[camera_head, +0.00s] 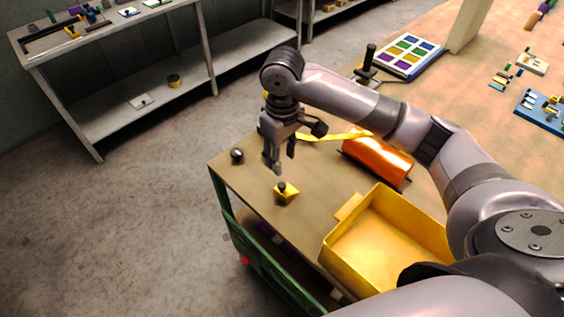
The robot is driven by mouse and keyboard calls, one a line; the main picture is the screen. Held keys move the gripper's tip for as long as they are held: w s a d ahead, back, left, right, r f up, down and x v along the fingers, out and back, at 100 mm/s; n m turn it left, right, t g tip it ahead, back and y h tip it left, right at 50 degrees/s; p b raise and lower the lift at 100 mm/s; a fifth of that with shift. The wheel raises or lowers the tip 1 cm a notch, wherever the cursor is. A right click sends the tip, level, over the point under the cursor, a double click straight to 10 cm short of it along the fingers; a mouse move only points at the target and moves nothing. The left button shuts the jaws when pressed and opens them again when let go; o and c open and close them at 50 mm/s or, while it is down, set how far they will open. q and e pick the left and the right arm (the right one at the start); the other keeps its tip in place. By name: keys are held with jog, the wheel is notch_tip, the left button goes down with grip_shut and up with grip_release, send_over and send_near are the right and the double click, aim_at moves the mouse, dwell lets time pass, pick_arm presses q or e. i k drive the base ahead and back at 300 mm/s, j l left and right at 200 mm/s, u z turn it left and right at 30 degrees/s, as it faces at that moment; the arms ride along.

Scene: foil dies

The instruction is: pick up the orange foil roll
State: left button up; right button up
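The orange foil roll (378,158) lies on its side on the table, with dark ends, behind the yellow tray. Part of its far side is hidden behind my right forearm. My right gripper (282,162) points down above the table, to the left of the roll and apart from it. Its fingers are spread and nothing shows between them. My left gripper is not in view.
A yellow tray (349,259) stands in front of the roll. A small yellow piece with a dark knob (286,193) sits below my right gripper. A dark knob (237,156) is near the table's left corner. A palette of coloured squares (409,55) is farther back.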

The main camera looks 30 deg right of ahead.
aim_at(387, 162)
jog(key=k+j, duration=0.7)
jog(key=k, duration=0.2)
